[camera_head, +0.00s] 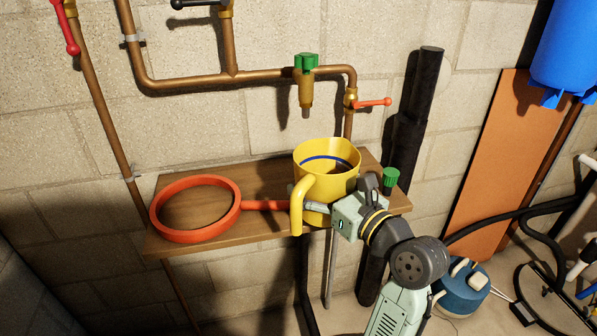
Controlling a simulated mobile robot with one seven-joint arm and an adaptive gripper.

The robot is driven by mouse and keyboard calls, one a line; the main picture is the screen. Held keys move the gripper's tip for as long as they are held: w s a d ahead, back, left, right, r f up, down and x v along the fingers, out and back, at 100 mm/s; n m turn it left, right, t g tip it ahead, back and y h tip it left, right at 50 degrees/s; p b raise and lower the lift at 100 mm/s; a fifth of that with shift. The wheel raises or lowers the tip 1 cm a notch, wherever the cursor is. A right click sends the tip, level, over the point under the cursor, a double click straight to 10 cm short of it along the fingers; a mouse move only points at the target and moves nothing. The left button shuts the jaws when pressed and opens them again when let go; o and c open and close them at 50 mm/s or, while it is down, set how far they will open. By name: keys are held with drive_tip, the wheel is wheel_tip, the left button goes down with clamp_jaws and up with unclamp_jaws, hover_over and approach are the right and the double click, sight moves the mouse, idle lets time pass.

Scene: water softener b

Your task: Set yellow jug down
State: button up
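The yellow jug (325,158) is upright at the right part of the wooden shelf, below the green-topped tap (306,82). A dark blue line shows on its inner wall, and its handle (298,207) points toward the front left. My gripper (312,203) is in front of the jug, with a finger reaching left to the handle. The gripper body hides the jug's lower right side. I cannot tell whether the fingers are closed on the handle, or whether the jug's base touches the shelf.
The wooden shelf (262,178) holds a red ring-shaped tool (232,205) at left, its handle running toward the jug. A small green cap-like item (390,180) stands close on the right. Copper pipes (200,81) and a red lever (372,102) are behind. A black pipe (412,115) rises at right.

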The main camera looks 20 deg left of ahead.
drive_tip(key=w+a, duration=0.2)
drive_tip(key=w, duration=0.1)
drive_tip(key=w+a+p, duration=0.1)
drive_tip(key=w+a, duration=0.2)
drive_tip(key=w, duration=0.1)
drive_tip(key=w+a+f, duration=0.1)
drive_tip(key=w+a, duration=0.1)
drive_tip(key=w, duration=0.2)
drive_tip(key=shift+w+a+f+p, duration=0.1)
drive_tip(key=shift+w+a+p, duration=0.05)
drive_tip(key=shift+a+p, duration=0.25)
drive_tip(key=shift+w+a, duration=0.1)
drive_tip(key=shift+w, duration=0.1)
drive_tip(key=shift+f, duration=1.8)
drive_tip(key=shift+f+p, duration=0.1)
drive_tip(key=shift+p, duration=0.2)
drive_tip(key=o, duration=1.1)
drive_tip(key=b+v, duration=0.2)
drive_tip(key=v, duration=1)
